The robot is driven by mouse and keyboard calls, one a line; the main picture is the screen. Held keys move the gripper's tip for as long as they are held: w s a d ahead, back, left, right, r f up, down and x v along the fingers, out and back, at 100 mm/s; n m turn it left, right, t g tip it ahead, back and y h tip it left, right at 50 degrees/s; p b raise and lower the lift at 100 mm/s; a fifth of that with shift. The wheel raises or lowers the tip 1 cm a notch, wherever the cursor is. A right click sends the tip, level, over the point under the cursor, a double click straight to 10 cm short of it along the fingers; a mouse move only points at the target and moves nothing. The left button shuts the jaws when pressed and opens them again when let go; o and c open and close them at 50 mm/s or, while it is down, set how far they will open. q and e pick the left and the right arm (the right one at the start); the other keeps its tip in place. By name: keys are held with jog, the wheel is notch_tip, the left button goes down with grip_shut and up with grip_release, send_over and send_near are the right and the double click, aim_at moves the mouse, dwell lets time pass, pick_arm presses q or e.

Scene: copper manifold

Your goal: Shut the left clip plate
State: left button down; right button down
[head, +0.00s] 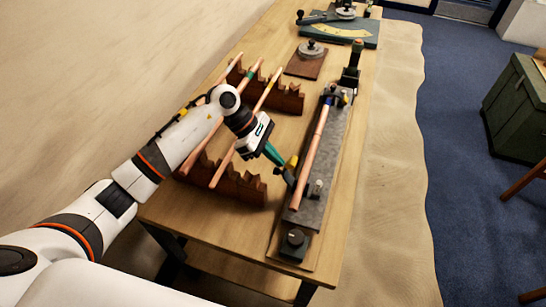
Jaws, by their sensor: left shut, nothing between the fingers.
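A copper pipe (312,158) lies lengthwise on a long grey fixture (331,150) on the bench. At the near left side of the fixture is a small dark clip with a yellow part (292,162), which I take to be the left clip plate. My left gripper (286,177) is shut and empty, with its dark fingertips right at this clip, beside the pipe. The fingers partly cover the clip, so I cannot tell whether they touch it or how far the plate is closed. My right gripper is out of view.
A wooden notched rack (238,187) with several copper rods stands left of the fixture, under my arm. A dark knob block (295,242) sits at the near end, a black upright tool (352,72) at the far end. A round-topped device (312,50) stands farther back.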

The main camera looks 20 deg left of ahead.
pick_arm(q)
jog(key=d+y+b, duration=0.1)
jog(key=d+b, duration=0.3)
jog(key=b, duration=0.2)
jog(key=d+y+b, duration=0.2)
jog(key=d+b, duration=0.2)
jog(key=b, duration=0.1)
jog(key=shift+s+r+b, duration=0.1)
jog(key=shift+b, duration=0.3)
jog(key=shift+d+f+b, duration=0.3)
jog(key=shift+d+b, duration=0.65)
jog(key=shift+b, duration=0.6)
